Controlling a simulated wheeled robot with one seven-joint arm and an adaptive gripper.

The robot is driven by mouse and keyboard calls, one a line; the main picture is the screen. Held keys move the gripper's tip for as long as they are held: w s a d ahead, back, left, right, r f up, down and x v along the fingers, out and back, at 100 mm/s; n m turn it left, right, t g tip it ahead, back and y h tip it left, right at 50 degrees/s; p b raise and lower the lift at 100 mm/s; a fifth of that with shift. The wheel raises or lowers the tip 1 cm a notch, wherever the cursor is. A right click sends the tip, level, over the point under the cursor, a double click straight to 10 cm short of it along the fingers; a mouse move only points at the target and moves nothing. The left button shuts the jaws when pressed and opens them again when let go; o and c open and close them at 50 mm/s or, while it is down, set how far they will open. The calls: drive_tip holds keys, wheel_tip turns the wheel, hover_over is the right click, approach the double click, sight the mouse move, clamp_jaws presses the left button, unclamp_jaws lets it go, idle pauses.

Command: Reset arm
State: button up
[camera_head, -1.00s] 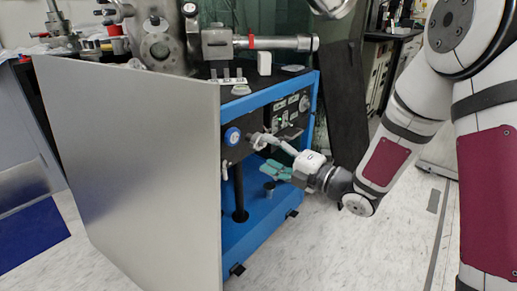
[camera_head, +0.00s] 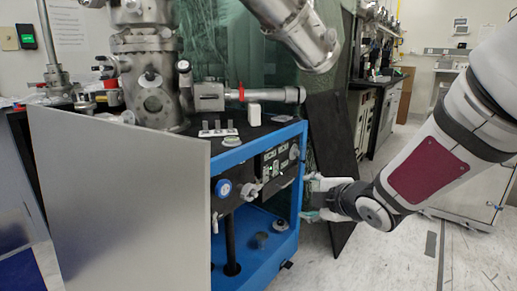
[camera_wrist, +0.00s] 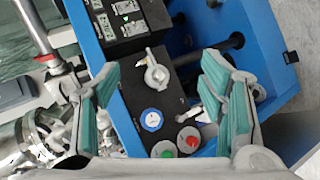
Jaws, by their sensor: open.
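My gripper (camera_head: 308,199) is at the right side of the blue-framed cart (camera_head: 262,153), at about the height of its open lower bay. In the wrist view my gripper (camera_wrist: 158,85) is open, with its two teal-padded fingers wide apart and nothing held between them. The cart's black front panel shows beyond and between the fingers. The handle (camera_head: 249,190) and gauge (camera_head: 223,188) also show in the head view.
A large grey metal panel (camera_head: 120,205) stands at the cart's left front. Steel vacuum chamber parts (camera_head: 150,90) stand on top. A dark board (camera_head: 330,150) leans behind my gripper. Open floor (camera_head: 385,262) lies to the right.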

drive_tip(key=s+d+r+m+g+h, duration=0.2)
drive_tip(key=s+d+m+h, duration=0.1)
drive_tip(key=s+d+m, duration=0.4)
drive_tip(key=s+d+r+m+g+h, duration=0.1)
drive_tip(key=s+d+m+g+h, duration=0.2)
drive_tip(key=s, duration=0.6)
drive_tip(key=s+a+m+g+y+p, duration=0.1)
drive_tip(key=s+m+g, duration=0.15)
drive_tip(key=s, duration=0.65)
drive_tip(key=s+a+r+m+g, duration=0.15)
drive_tip(key=s+m, duration=0.25)
drive_tip(key=s, duration=0.4)
drive_tip(key=s+a+f+m+g+y+p, duration=0.15)
drive_tip(key=s+m, duration=0.25)
drive_tip(key=s, duration=0.5)
wheel_tip(320, 180, up, 40)
drive_tip(key=t+p, duration=0.3)
drive_tip(key=p, duration=3.3)
drive_tip(key=shift+w+d, duration=0.2)
drive_tip(key=shift+w, duration=0.1)
